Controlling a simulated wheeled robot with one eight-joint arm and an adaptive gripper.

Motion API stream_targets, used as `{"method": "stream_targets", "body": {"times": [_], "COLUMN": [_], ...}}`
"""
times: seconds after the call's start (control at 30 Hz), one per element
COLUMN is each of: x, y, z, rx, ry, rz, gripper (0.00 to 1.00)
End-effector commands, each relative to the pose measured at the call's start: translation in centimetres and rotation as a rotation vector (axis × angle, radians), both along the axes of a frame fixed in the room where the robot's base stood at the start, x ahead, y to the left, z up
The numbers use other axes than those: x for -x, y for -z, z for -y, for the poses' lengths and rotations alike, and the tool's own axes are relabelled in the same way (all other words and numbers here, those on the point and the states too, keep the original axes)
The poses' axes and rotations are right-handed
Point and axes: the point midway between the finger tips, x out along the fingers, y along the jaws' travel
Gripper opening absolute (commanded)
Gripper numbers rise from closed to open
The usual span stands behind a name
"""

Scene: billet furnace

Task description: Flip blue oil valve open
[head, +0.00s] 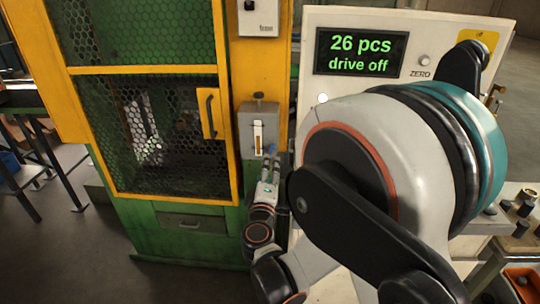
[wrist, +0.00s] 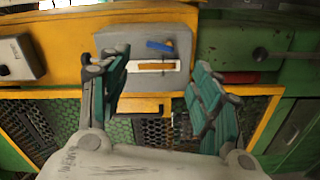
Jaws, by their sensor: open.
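The blue oil valve handle (wrist: 160,46) shows in the wrist view as a short blue lever on a grey box (wrist: 112,44). It lies just above the white and orange level strip (wrist: 155,65), slightly tilted. In the head view a small bit of the blue handle (head: 272,149) shows at the right side of the grey box (head: 244,126), just above my gripper (head: 270,164). In the wrist view my gripper (wrist: 160,72) is open and empty, its teal-padded fingers either side of the strip. I cannot tell whether a finger touches the handle.
The green machine has a yellow-framed mesh door (head: 170,140) left of the grey box. A white panel (head: 315,85) with a display reading "26 pcs drive off" stands to the right, partly hidden by my arm. A white switch box (head: 257,18) hangs above.

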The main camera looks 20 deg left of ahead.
Motion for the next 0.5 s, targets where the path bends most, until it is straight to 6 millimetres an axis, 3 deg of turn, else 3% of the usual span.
{"method": "stream_targets", "body": {"times": [0.3, 0.5], "x": [-6.3, -9.0], "y": [0.3, 0.2], "z": [-1.4, -2.1], "rx": [-0.001, -0.001], "ry": [0.002, 0.002], "rz": [-0.001, -0.001], "gripper": [0.58, 0.58]}}
